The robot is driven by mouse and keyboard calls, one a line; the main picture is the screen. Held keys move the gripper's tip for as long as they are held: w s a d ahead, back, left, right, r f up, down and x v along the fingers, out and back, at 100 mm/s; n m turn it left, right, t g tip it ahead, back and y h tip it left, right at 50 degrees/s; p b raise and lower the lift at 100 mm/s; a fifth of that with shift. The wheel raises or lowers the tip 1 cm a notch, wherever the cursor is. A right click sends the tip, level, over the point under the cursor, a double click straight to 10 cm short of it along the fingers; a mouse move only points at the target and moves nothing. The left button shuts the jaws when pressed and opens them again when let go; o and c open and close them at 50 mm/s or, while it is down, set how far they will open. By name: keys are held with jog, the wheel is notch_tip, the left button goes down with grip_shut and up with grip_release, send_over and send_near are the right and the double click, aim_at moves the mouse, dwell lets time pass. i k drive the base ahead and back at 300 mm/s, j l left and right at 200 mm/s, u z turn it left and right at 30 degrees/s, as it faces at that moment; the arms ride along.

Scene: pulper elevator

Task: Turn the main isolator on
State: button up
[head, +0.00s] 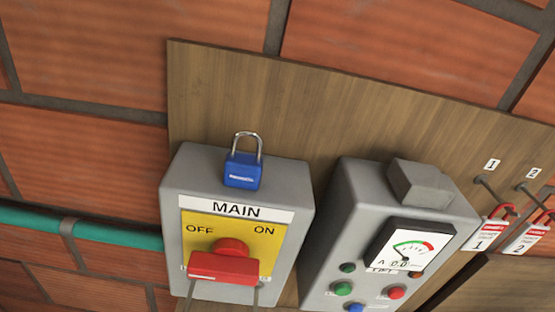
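The main isolator is a grey box (296,215) with a white MAIN label (237,209) and a yellow plate (200,215). The plate reads OFF at left and ON at right. A red handle (223,268) with a round red hub (231,246) sits low on the plate, its bar nearly level. I cannot tell clearly which word it is set to. A blue padlock (242,171) with a steel shackle is at the box's top edge, apart from the handle. Two thin grey pieces show below the handle; I cannot tell what they are. My gripper is not clearly visible.
A grey control box (335,225) with a meter (410,250) and several coloured buttons stands close at right. Red tagged padlocks (490,230) hang on hooks farther right. A green pipe (110,232) runs left. The wooden board (300,110) above is clear.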

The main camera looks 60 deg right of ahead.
aim_at(228, 261)
jog(key=z, duration=0.75)
jog(key=k+j, duration=0.1)
jog(key=j, duration=0.25)
jog(key=k+j+u, duration=0.15)
jog(key=j, duration=0.15)
